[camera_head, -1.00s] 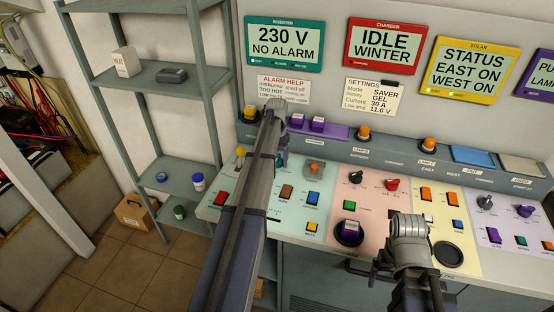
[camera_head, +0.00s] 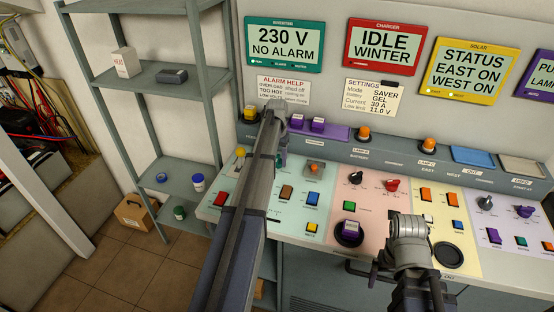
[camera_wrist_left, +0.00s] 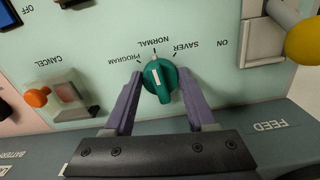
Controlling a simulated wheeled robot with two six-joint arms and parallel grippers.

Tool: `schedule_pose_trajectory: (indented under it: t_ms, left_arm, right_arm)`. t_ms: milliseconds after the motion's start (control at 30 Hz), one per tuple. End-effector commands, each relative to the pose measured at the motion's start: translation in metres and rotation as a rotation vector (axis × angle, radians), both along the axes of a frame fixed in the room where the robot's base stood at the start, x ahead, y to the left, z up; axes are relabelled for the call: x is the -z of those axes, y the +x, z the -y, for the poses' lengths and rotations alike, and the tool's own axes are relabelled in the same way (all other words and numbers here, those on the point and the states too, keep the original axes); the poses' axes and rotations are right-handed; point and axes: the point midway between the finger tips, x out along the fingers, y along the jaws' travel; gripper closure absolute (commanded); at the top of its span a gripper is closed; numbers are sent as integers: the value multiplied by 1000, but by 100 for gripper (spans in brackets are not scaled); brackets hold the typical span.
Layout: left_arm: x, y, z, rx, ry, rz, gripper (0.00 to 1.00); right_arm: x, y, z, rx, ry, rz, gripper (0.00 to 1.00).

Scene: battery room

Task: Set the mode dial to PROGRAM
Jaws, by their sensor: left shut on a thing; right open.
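The green mode dial (camera_wrist_left: 159,80) is in the middle of the left wrist view, with its labels upside down. Its white mark points close to NORMAL, between PROGRAM on the left and SAVER on the right. My left gripper (camera_wrist_left: 160,76) has its purple fingers on either side of the dial and is shut on it. In the head view only a small green part of the dial (camera_head: 282,160) shows beside my left arm, which hides the rest and the left fingers. My right gripper (camera_head: 409,232) is over the right part of the panel; its fingers are hard to make out.
An orange-tipped CANCEL switch (camera_wrist_left: 66,94) is left of the dial in the wrist view. A yellow knob (camera_wrist_left: 304,42) is at the right. The FEED ledge (camera_wrist_left: 270,140) runs close behind the fingers. Grey shelves (camera_head: 150,75) stand left of the panel.

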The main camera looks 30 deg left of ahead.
Motion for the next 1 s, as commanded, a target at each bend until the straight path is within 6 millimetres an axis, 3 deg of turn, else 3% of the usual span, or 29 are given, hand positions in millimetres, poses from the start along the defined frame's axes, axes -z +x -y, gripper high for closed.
schedule_pose_trajectory:
  t_ms: [600, 1000]
  left_arm:
    - [0, 1, 2, -493, 0, 0, 99]
    - [0, 1, 2, -680, 0, 0, 99]
  right_arm:
    - [0, 0, 0, 0, 0, 0, 11]
    - [0, 0, 0, 0, 0, 0, 11]
